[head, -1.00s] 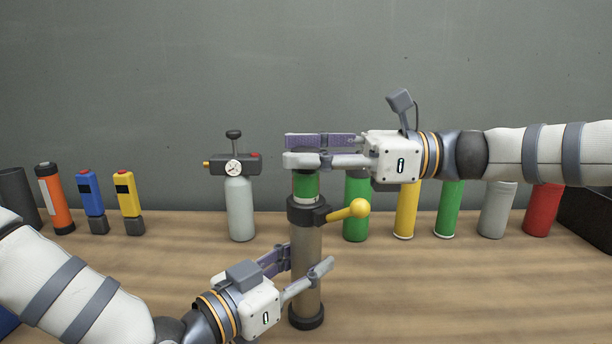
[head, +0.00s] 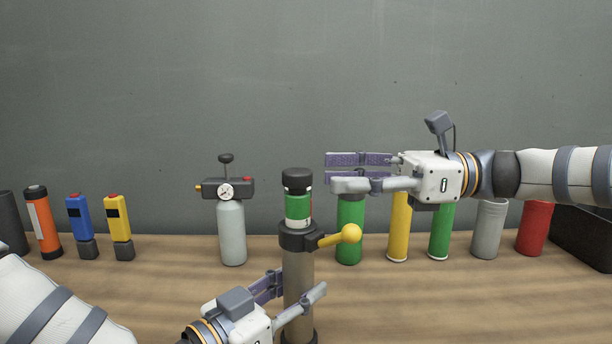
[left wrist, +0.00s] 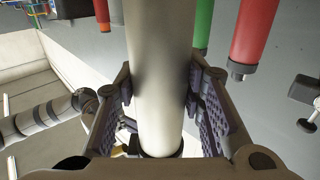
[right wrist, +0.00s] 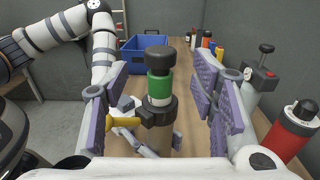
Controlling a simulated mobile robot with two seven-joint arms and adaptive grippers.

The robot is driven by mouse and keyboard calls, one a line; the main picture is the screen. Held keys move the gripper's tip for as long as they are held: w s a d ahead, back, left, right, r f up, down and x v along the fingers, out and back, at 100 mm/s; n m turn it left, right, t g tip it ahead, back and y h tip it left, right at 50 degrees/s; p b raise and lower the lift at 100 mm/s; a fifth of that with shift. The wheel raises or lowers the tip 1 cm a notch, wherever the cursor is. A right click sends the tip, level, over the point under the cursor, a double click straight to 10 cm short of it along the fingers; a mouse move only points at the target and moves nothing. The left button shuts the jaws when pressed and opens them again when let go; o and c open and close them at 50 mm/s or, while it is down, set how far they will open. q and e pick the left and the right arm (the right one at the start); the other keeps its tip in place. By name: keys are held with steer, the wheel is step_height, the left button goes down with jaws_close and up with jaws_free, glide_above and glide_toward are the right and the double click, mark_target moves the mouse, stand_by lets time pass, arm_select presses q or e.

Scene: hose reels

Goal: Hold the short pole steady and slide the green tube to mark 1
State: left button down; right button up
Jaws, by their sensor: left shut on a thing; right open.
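The short pole (head: 298,278) stands upright on the table, with a dark collar and a yellow-knobbed lever (head: 345,235). The green tube (head: 298,207) with a black cap rises out of the collar; it also shows in the right wrist view (right wrist: 159,88). I cannot read any mark numbers. My left gripper (head: 296,290) is shut around the pole's lower body, which fills the middle of the left wrist view (left wrist: 160,85). My right gripper (head: 340,172) is open and empty, to the right of the black cap. In the right wrist view the tube stands ahead between the spread fingers.
A grey bottle with a gauge (head: 231,230) stands to the left. Behind are green (head: 350,230), yellow (head: 398,230), grey and red cylinders. Orange, blue and yellow items stand at far left. A dark box (head: 585,238) is at the right edge. A blue crate (right wrist: 145,55) shows in the right wrist view.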

steer(key=d, duration=0.5)
steer(key=shift+d, duration=0.25)
arm_select(q)
steer(key=c, duration=1)
jaws_free()
